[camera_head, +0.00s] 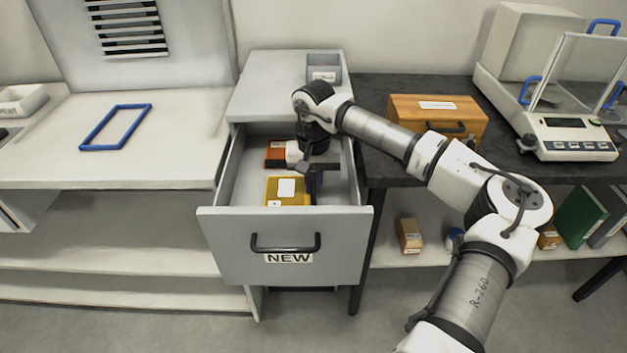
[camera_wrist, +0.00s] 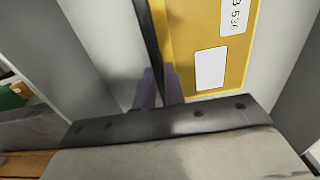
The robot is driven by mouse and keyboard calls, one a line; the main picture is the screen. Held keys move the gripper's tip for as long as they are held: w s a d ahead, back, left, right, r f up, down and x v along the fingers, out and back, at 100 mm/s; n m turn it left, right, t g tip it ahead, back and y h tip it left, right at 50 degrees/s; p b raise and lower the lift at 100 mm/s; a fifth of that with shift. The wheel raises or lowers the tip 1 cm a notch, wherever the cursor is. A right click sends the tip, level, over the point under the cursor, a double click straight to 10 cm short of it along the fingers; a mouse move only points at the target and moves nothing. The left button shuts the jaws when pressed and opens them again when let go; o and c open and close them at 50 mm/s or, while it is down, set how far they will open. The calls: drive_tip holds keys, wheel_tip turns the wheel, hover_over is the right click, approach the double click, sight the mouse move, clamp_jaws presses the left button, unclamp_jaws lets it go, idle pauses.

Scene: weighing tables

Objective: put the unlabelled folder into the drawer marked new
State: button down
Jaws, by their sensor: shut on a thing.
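A yellow folder (camera_head: 272,188) is inside the open drawer (camera_head: 225,225), whose front is marked NEW. In the wrist view the folder (camera_wrist: 180,35) has a blank white patch and a white sticker with partly cut-off characters. My gripper (camera_head: 313,192) reaches down into the drawer at the folder's right side. In the wrist view its two fingers (camera_wrist: 159,88) are close together at the folder's left edge, shut on it. Whether the folder touches the drawer floor is hard to tell.
An orange-red item (camera_head: 275,150) lies farther back in the drawer. A grey tray (camera_head: 323,68) stands on the cabinet top. To the right are a wooden box (camera_head: 437,115) and a balance (camera_head: 570,138). A blue frame (camera_head: 115,127) lies on the left table.

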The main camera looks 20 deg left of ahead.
drive_tip(key=shift+f, duration=0.15)
drive_tip(key=c, duration=1.5)
unclamp_jaws()
drive_tip(key=shift+r, duration=0.2)
wheel_tip(320, 180, up, 12)
drive_tip(key=shift+r+b, duration=0.1)
drive_tip(key=shift+b, duration=0.6)
